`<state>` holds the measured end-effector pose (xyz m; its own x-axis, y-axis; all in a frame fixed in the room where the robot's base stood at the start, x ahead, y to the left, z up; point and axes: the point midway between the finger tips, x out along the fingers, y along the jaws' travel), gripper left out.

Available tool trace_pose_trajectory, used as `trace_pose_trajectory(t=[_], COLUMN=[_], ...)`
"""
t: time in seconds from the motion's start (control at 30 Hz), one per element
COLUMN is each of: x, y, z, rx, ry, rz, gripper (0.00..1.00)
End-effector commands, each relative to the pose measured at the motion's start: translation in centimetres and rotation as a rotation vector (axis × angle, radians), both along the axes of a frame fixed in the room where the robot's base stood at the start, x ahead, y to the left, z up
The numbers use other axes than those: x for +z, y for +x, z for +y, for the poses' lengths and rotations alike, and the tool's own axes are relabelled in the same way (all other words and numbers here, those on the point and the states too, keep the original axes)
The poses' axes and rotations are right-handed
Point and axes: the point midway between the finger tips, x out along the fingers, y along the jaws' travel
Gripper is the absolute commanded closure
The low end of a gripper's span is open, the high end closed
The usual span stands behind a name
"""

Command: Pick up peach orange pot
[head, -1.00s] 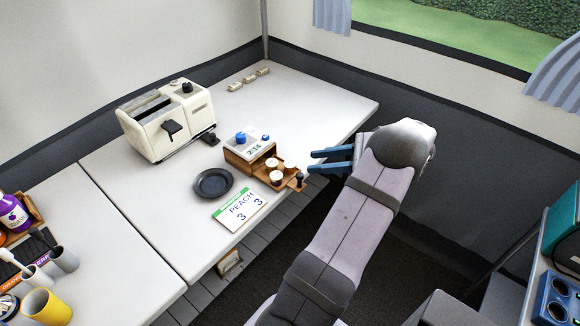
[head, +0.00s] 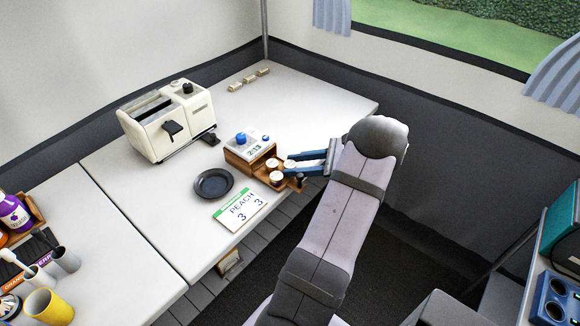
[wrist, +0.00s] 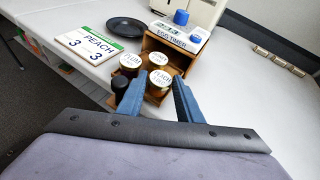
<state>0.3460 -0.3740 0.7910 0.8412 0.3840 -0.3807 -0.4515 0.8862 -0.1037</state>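Several small pots with white lids stand in a wooden holder beside the timer. In the wrist view the nearest pot (wrist: 160,80) has a lid label that seems to end in "ACH" or "ICH". Another pot (wrist: 131,61) at left looks like "PLUM", and a third pot (wrist: 159,57) stands behind. In the head view the lids show too (head: 277,177). My gripper (wrist: 158,82) is open, with its blue fingers on either side of the nearest pot. I cannot tell whether they touch it. In the head view my gripper (head: 288,167) reaches in from the right.
A wooden box (head: 239,163) with an egg timer (head: 249,146) stands behind the pots. A dark plate (head: 213,183) and a PEACH 3 3 card (head: 241,208) lie to the left. A cream toaster (head: 170,122) stands farther back.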

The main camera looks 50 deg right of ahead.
Motion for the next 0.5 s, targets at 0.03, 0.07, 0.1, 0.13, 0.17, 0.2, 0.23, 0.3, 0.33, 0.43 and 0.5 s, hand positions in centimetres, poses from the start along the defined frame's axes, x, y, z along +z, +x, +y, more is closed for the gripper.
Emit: trace_pose_trajectory(t=[0.03,0.07,0.1,0.13,0.17,0.2,0.23,0.3,0.33,0.43,0.5], x=[-0.03,-0.03,-0.02,-0.02,-0.02,-0.02,-0.02,-0.01,-0.01,0.02,0.02], y=[0.02,0.01,0.00,0.00,0.00,-0.01,-0.01,-0.02,-0.02,-0.01,-0.02], z=[0.01,0.00,0.00,0.01,0.01,0.00,0.00,0.00,0.00,-0.01,-0.01], rx=[0.000,0.000,0.000,0.000,0.000,0.000,0.000,0.000,0.000,0.000,0.000], ry=[0.000,0.000,0.000,0.000,0.000,0.000,0.000,0.000,0.000,0.000,0.000], rz=[0.000,0.000,0.000,0.000,0.000,0.000,0.000,0.000,0.000,0.000,0.000], gripper=[0.68,0.68,0.68,0.68,0.68,0.77,0.84,0.95,0.95,0.95,0.95])
